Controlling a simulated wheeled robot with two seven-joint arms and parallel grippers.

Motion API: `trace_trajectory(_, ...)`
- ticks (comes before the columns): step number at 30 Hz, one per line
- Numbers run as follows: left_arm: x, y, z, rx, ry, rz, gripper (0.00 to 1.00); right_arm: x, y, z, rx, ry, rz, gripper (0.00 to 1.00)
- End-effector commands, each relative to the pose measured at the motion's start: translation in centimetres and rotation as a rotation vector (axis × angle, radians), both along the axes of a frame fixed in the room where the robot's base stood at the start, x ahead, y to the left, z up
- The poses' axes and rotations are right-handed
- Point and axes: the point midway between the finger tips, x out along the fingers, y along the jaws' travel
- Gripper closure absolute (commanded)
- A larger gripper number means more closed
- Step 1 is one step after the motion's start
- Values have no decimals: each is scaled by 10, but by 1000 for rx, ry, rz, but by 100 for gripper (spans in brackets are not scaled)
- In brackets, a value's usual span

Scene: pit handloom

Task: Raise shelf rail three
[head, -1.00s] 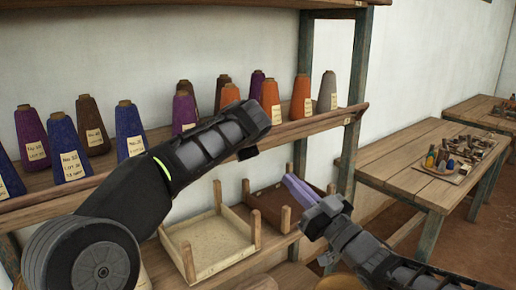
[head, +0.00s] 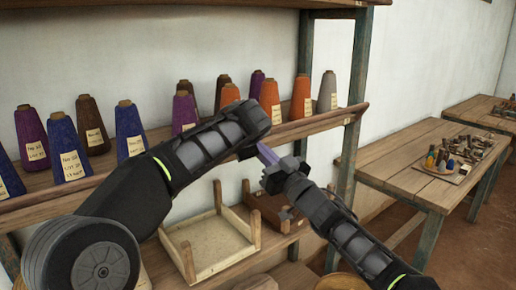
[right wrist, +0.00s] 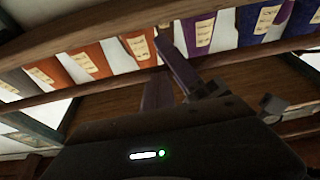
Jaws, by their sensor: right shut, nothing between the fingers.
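The wooden shelf rail (head: 320,126) runs along the front of the shelf of yarn cones and carries a small tag near the right post; its number is too small to read. It also crosses the right wrist view (right wrist: 90,93). My right gripper (head: 263,149) is shut and empty, its purple fingers pointing up just below the rail; whether they touch it I cannot tell. The fingers also show in the right wrist view (right wrist: 170,58), overlapping the rail's line. My left gripper (head: 248,152) is mostly hidden behind its own wrist, in front of the rail; its fingers are not clear.
Labelled yarn cones (head: 130,130) in blue, purple, brown, orange and grey stand on the shelf. Below are a pale wooden tray (head: 208,245) and a brown one (head: 262,205). A green post (head: 358,90) stands right, with a table (head: 400,170) beyond it.

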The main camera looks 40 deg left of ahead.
Motion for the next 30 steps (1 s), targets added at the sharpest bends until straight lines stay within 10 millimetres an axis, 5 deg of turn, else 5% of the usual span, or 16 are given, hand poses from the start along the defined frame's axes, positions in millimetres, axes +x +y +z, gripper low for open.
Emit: trace_trajectory(30,-1,0,-6,-8,12,5,100,4,17,8,0,2,-3,100)
